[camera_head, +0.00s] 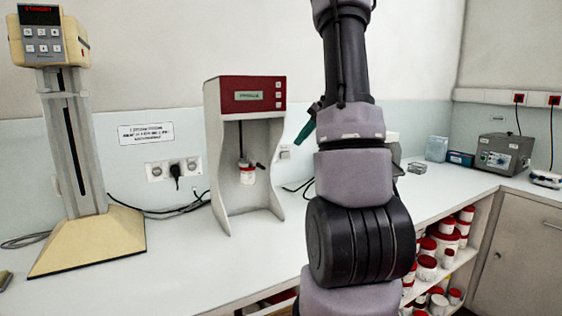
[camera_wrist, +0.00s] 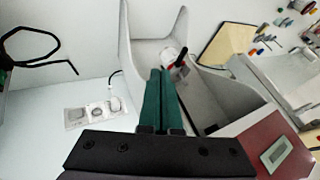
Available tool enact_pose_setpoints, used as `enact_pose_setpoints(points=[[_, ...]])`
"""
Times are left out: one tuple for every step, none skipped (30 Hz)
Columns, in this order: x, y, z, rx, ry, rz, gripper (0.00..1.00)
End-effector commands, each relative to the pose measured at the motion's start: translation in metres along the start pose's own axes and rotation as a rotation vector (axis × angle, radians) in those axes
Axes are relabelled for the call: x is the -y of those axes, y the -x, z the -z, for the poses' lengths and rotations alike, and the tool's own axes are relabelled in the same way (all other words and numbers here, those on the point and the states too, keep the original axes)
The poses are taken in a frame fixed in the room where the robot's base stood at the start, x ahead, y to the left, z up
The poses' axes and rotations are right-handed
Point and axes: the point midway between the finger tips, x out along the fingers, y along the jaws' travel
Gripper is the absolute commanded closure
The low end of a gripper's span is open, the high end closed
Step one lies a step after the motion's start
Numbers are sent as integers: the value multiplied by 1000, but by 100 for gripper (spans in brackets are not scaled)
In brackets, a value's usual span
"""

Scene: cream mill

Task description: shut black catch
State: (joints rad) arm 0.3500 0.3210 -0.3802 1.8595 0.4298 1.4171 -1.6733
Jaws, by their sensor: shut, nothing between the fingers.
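The cream mill (camera_head: 220,115) stands on the bench in the head view, with a red display panel on top. Inside its open bay, a white jar with red marking (camera_head: 247,175) hangs below a thin shaft. The small black catch (camera_head: 260,166) sticks out to the right beside the jar's top. The catch also shows in the wrist view (camera_wrist: 181,58), just right of my fingertips. My gripper (camera_head: 306,128) is shut and empty, its green fingers together, to the right of the mill in the head view. In the wrist view, my gripper (camera_wrist: 160,71) partly covers the bay.
A tall instrument with a beige base (camera_head: 90,240) stands at the left. Wall sockets (camera_head: 172,170) and black cables are behind the bench. A grey box (camera_head: 503,153) stands far right. Red-lidded jars (camera_head: 427,268) fill shelves below.

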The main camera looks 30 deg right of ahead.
Motion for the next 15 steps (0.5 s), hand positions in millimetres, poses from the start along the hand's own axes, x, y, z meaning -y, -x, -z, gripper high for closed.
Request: enact_pose_setpoints(points=[[0,0,0,0,1,0,100],[0,0,0,0,1,0,100],[0,0,0,0,1,0,100],[0,0,0,0,1,0,100],[0,0,0,0,1,0,100],[0,0,0,0,0,0,100],[0,0,0,0,0,0,100],[0,0,0,0,0,0,100],[0,-1,0,1,0,0,100],[0,-2,0,1,0,0,100],[0,-4,0,2,1,0,100],[1,-8,0,2,1,1,100],[1,-11,0,3,0,2,100],[1,-15,0,3,0,3,100],[1,-22,-1,4,0,2,100]])
